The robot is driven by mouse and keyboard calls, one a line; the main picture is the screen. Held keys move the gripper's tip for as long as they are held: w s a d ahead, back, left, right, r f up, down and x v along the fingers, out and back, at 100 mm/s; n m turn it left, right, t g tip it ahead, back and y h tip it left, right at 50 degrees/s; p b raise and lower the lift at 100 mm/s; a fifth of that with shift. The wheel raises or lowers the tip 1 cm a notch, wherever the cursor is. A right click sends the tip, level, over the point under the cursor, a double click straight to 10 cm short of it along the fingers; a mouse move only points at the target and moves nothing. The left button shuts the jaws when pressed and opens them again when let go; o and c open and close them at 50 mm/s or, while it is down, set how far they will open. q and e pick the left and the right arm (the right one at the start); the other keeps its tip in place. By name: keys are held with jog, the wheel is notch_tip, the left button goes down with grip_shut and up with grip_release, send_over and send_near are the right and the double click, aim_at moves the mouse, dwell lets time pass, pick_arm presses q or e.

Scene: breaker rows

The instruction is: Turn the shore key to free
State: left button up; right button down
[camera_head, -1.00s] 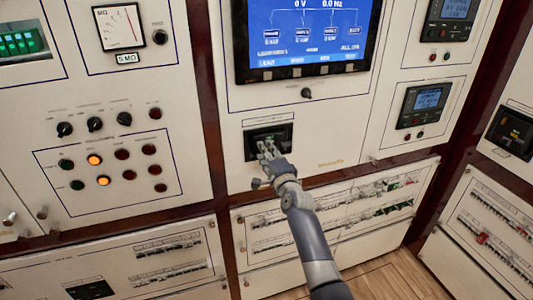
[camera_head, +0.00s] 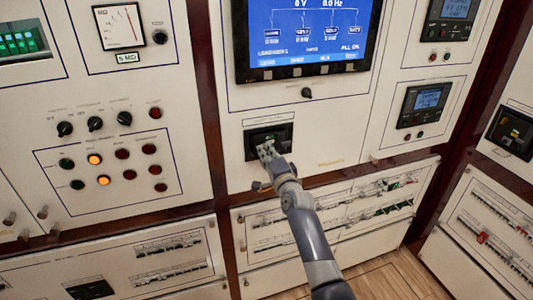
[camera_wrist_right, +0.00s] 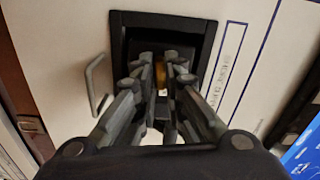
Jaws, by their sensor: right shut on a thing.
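A black recessed unit (camera_head: 283,134) is set in the pale middle panel below the blue screen. It also shows in the wrist view as a dark frame (camera_wrist_right: 122,45). A small brass-coloured piece, which I take as the shore key (camera_wrist_right: 160,74), sits inside it between my fingertips. My right gripper (camera_head: 266,151) reaches in from below and is shut on the key; in the wrist view its fingers (camera_wrist_right: 160,80) stand on both sides of it. The fingers hide most of the key, so its angle and markings cannot be read. My left gripper is not in view.
A large blue screen (camera_head: 308,33) and a small black knob (camera_head: 306,93) are above the unit. A bent metal handle (camera_wrist_right: 94,85) stands out beside the frame. Breaker rows (camera_head: 385,197) lie below. Lamps and knobs fill the left panel (camera_head: 105,195).

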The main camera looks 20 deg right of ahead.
jog(key=shift+f+n+b, duration=0.1)
jog(key=shift+n+b, duration=0.25)
jog(key=shift+n, duration=7.65)
jog(key=c, duration=1.7)
grip_release()
